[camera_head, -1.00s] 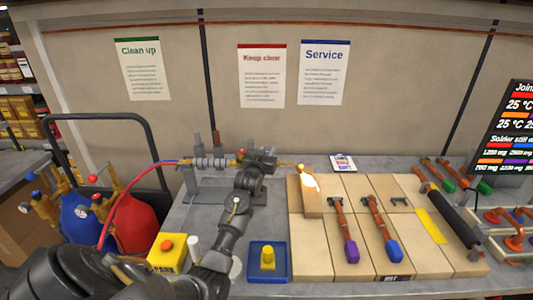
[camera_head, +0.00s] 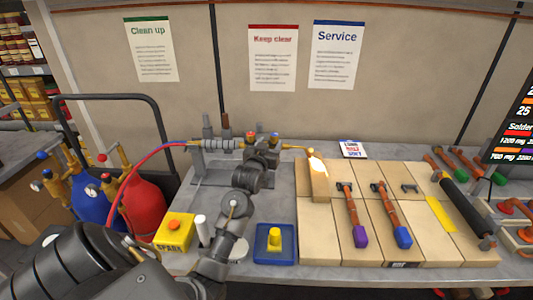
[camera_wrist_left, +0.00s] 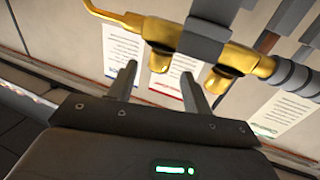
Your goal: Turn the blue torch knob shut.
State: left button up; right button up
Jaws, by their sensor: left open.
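Contact is not visible. My right gripper is not in view.
The flame points at a tan block (camera_head: 319,185). Red and blue hoses run left to a red cylinder (camera_head: 143,207) and a blue cylinder (camera_head: 90,204). A yellow spark box (camera_head: 175,232) and a blue tray (camera_head: 262,246) stand in front. Pipes lie on tan boards at right.

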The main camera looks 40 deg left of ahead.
pick_arm(q)
jog(key=v, duration=0.3)
jog(key=shift+s+d+b, duration=0.15)
jog(key=shift+s+b, duration=0.15)
jog(key=shift+s, duration=0.05)
